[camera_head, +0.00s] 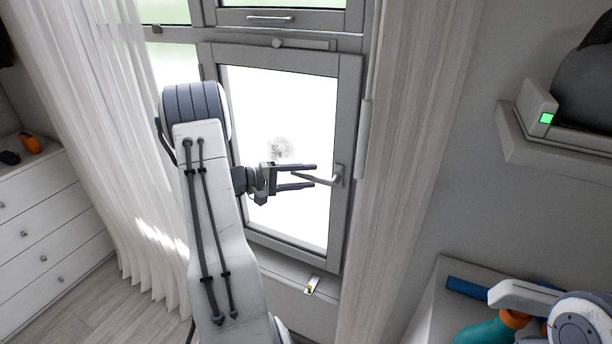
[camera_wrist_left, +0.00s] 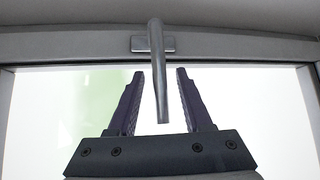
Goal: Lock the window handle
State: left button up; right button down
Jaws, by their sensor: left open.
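The window handle (camera_head: 326,179) is a grey lever on the right side of the grey window frame (camera_head: 343,215). It points left, roughly level, over the bright glass in the head view. My left gripper (camera_head: 314,176) is open, with its two dark fingers reaching right toward the handle. In the left wrist view the lever (camera_wrist_left: 157,75) hangs between the two open fingertips (camera_wrist_left: 158,74), with a gap on each side. Its mounting plate (camera_wrist_left: 138,43) sits on the frame beyond the fingertips. My right gripper is not clearly in view.
White curtains (camera_head: 120,130) hang left of the window and a pale curtain (camera_head: 415,130) hangs right. A sill (camera_head: 285,275) runs below with a small object (camera_head: 311,286) on it. A shelf (camera_head: 545,145) juts out at the right. A white drawer unit (camera_head: 45,225) stands at the left.

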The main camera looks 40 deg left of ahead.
pick_arm(q)
jog(key=shift+w, duration=0.1)
grip_shut()
dwell(1.4)
